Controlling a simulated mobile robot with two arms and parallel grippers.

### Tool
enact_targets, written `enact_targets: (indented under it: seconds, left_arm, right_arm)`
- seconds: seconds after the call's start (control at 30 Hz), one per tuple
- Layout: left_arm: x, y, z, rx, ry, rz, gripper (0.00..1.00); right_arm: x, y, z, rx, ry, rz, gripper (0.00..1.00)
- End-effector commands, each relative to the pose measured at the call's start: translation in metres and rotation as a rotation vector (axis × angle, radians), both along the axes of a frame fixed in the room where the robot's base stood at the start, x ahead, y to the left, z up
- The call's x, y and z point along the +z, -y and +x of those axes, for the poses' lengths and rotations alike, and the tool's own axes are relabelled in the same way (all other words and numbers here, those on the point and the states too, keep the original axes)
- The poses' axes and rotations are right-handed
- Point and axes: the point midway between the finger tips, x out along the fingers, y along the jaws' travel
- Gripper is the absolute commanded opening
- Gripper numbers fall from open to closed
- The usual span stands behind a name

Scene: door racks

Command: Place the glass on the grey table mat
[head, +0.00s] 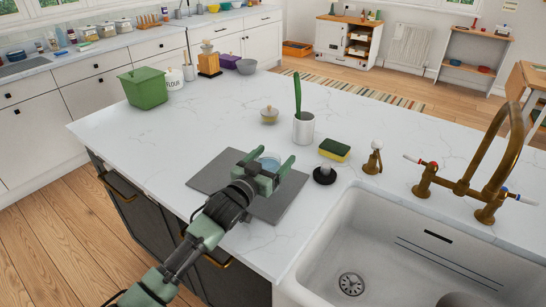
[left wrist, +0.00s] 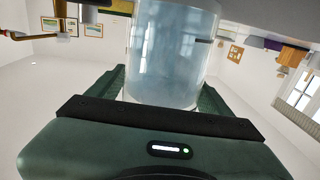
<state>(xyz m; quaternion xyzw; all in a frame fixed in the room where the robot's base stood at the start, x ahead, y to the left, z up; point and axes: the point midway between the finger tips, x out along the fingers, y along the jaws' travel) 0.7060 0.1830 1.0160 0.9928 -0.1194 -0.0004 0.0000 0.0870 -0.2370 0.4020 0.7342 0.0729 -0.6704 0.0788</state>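The clear, bluish glass (head: 268,160) is between the two green fingers of my left gripper (head: 274,168), over the back part of the grey table mat (head: 215,172). In the left wrist view the glass (left wrist: 170,55) fills the space between the fingers (left wrist: 165,90), which look to be against its sides. That view is upside down, and the glass's base is cut off at the top edge. I cannot tell whether the glass touches the mat. My right gripper is not in view.
Right of the mat are a black-based soap brush (head: 324,174), a sponge (head: 335,149) and a brass dispenser (head: 373,158). Behind are a white holder (head: 303,130) and a small lidded jar (head: 269,115). The sink (head: 420,260) lies front right.

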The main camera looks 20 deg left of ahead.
Motion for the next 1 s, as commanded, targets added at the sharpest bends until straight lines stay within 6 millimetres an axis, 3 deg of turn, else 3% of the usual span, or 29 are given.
enact_targets:
  seconds: [0.43,0.8,1.0]
  left_arm:
    - [0.001,-0.002,-0.008,0.000,-0.001,-0.001,0.83]
    - [-0.001,-0.020,-0.080,0.000,-0.002,0.000,0.83]
    - [0.001,-0.027,-0.108,0.001,-0.001,-0.001,0.83]
  right_arm:
    - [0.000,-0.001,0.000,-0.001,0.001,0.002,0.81]
    - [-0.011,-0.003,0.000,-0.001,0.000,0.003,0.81]
    - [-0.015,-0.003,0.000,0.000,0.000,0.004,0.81]
